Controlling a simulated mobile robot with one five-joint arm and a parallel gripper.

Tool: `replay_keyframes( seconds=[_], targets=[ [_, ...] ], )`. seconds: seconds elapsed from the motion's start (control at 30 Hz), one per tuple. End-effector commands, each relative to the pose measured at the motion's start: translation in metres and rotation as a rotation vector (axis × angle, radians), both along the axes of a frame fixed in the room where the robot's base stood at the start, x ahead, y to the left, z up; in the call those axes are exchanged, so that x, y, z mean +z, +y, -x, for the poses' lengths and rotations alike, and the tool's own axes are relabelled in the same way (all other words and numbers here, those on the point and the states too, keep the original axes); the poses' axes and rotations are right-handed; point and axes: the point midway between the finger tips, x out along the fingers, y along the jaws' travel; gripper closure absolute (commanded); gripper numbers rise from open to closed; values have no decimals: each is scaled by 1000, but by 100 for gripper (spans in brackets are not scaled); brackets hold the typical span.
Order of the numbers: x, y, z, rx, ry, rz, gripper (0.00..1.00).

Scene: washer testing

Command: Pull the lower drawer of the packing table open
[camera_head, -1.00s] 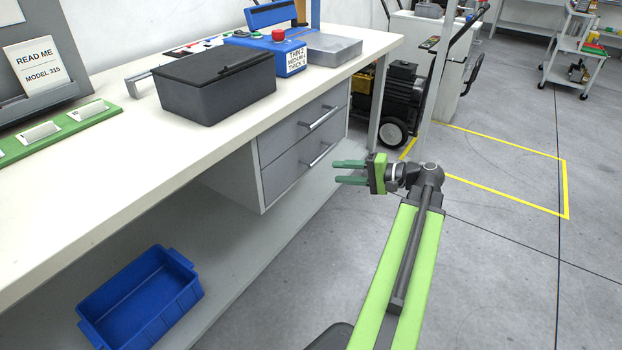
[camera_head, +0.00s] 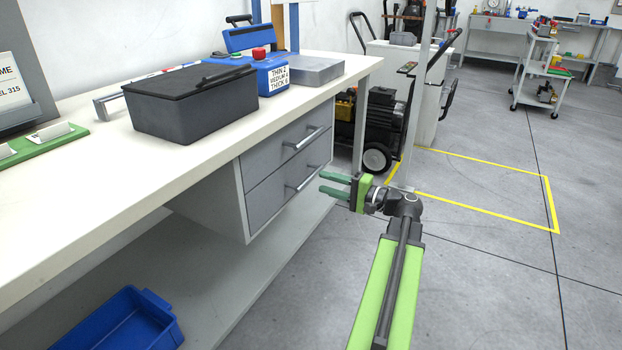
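The packing table (camera_head: 150,160) has a grey two-drawer unit under its top. The lower drawer (camera_head: 270,198) is closed, flush with the upper drawer (camera_head: 272,156), and has a silver bar handle (camera_head: 304,176). My gripper (camera_head: 334,184) is open, its two green fingers apart and pointing left toward the drawer front. Nothing is between the fingers. The exact gap to the handle in depth cannot be told.
A dark lidded box (camera_head: 190,105), a blue control box (camera_head: 270,75) and a grey tray (camera_head: 315,69) stand on the table. A blue bin (camera_head: 125,322) sits on the low shelf. A wheeled machine (camera_head: 378,125) stands behind. The floor to the right is clear.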

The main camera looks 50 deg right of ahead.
Motion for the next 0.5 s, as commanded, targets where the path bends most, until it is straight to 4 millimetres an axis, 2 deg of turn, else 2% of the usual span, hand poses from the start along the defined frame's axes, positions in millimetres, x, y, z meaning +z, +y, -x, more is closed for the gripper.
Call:
replay_keyframes(
  seconds=[0.1,0.2,0.33,0.5],
  targets=[
    [0,7,-27,2,0,0,64],
    [0,11,-44,1,0,0,64],
    [0,14,-57,-1,0,0,64],
    [0,15,-61,-1,0,0,64]
  ],
)
